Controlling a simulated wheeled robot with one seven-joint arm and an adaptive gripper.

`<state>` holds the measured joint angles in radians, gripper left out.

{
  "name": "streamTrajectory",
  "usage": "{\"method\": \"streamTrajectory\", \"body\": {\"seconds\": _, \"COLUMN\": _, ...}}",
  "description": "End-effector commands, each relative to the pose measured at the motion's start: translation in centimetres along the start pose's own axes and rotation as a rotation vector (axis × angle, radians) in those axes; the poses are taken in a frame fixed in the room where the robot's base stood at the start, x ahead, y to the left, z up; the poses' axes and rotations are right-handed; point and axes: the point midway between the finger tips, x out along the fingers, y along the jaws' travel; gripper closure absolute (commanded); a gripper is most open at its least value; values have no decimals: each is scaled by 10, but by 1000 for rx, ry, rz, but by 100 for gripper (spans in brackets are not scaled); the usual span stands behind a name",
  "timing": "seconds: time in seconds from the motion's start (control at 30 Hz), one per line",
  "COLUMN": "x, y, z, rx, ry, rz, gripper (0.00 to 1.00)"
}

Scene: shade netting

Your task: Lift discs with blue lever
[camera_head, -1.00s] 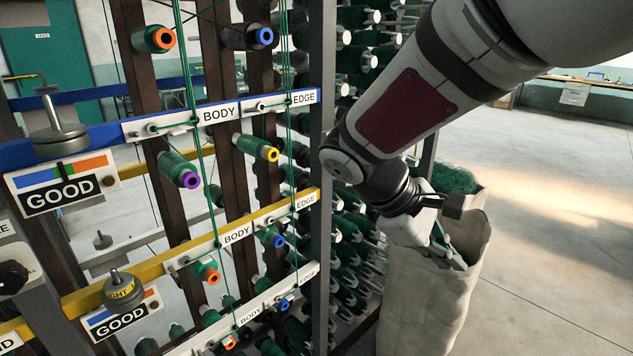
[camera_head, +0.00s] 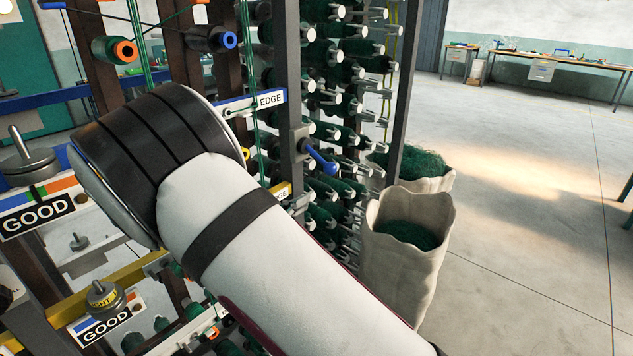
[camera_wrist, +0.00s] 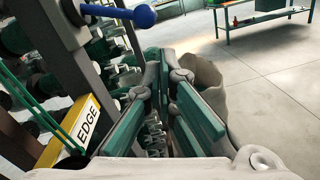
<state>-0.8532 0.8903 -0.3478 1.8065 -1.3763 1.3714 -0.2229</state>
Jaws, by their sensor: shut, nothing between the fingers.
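The blue lever (camera_head: 322,160) sticks out from a bracket on the grey upright post of the rack. It also shows in the wrist view (camera_wrist: 140,16), at the top, up and left of my fingers. My gripper (camera_wrist: 166,75) is shut and empty, apart from the lever; the head view does not show it. A grey weight disc (camera_head: 30,165) with an upright pin sits by the blue rail above a GOOD sign.
My arm crosses the head view and hides much of the rack. Rows of green bobbins (camera_head: 330,130) stand behind the post. Cloth sacks (camera_head: 400,275) of green netting stand to the right. A yellow rail with an EDGE label (camera_wrist: 88,122) lies left of my fingers.

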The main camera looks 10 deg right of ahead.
Motion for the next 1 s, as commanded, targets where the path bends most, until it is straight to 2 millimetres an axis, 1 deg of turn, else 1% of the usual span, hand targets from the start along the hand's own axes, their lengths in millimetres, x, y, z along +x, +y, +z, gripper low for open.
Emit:
{"method": "streamTrajectory", "body": {"seconds": 0.03, "x": -6, "y": 5, "z": -3, "rx": -16, "ry": -12, "rz": 29, "gripper": 100}}
{"method": "streamTrajectory", "body": {"seconds": 0.2, "x": -13, "y": 13, "z": -10, "rx": -41, "ry": -31, "rz": 74, "gripper": 100}}
{"method": "streamTrajectory", "body": {"seconds": 0.57, "x": -12, "y": 14, "z": -10, "rx": -41, "ry": -32, "rz": 76, "gripper": 100}}
{"method": "streamTrajectory", "body": {"seconds": 0.67, "x": -6, "y": 14, "z": -10, "rx": -41, "ry": -33, "rz": 74, "gripper": 100}}
{"method": "streamTrajectory", "body": {"seconds": 0.77, "x": 5, "y": 15, "z": -8, "rx": -41, "ry": -34, "rz": 74, "gripper": 100}}
{"method": "streamTrajectory", "body": {"seconds": 1.0, "x": 47, "y": 17, "z": -7, "rx": -41, "ry": -33, "rz": 73, "gripper": 100}}
